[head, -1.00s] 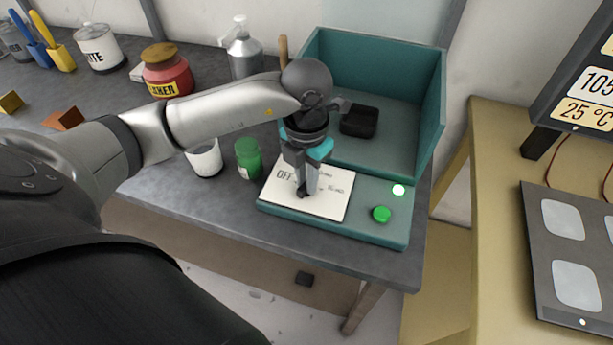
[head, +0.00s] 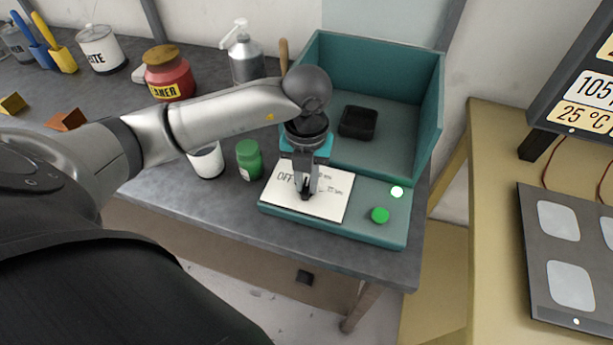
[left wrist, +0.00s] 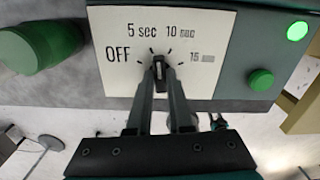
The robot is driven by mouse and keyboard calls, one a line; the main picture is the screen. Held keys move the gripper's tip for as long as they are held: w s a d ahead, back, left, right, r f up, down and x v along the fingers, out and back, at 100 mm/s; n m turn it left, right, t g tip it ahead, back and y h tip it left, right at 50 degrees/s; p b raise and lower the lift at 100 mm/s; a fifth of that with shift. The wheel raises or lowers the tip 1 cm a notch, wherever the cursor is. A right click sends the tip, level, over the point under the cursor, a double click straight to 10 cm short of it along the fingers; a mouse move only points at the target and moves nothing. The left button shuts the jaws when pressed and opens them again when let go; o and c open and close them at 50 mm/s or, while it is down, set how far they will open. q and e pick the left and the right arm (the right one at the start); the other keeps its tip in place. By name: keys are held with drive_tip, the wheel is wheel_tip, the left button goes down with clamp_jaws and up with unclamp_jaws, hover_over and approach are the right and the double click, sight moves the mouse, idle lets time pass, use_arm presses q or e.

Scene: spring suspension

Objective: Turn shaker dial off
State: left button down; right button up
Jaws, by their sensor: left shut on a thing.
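The shaker is a teal machine (head: 385,239) with a white dial plate (head: 333,208) on its front, marked OFF, 5 sec, 10 and 15. My left gripper (head: 306,194) points down over the plate, its fingers shut on the small dark dial (left wrist: 158,70). In the left wrist view the dial sits between the fingertips, which hide part of it. Its handle looks roughly upright there, with OFF to its left; the exact mark it points at is unclear. A lit round lamp (left wrist: 297,31) and a green button (left wrist: 261,80) are right of the plate. My right gripper is not in view.
A green jar (head: 249,160) and a white cup (head: 207,161) stand close left of the shaker. A black tray (head: 358,122) sits in its walled bay. A red jar (head: 168,74) and a pump bottle (head: 245,55) stand behind my left arm.

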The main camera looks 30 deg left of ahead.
sight(306, 186)
use_arm(q)
drive_tip(key=n+p, duration=0.1)
drive_tip(key=n, duration=0.1)
drive_tip(key=n+p, duration=0.1)
drive_tip(key=n, duration=0.2)
drive_tip(key=shift+r+n, duration=0.2)
drive_tip(key=shift+n, duration=0.1)
drive_tip(key=n+p, duration=0.3)
drive_tip(key=n, duration=0.3)
drive_tip(key=shift+w, duration=0.1)
drive_tip(key=shift+f, duration=0.1)
drive_tip(key=c, duration=0.8)
unclamp_jaws()
wheel_tip(306, 186, up, 15)
drive_tip(key=shift+r+p, duration=0.1)
drive_tip(key=shift+p, duration=0.6)
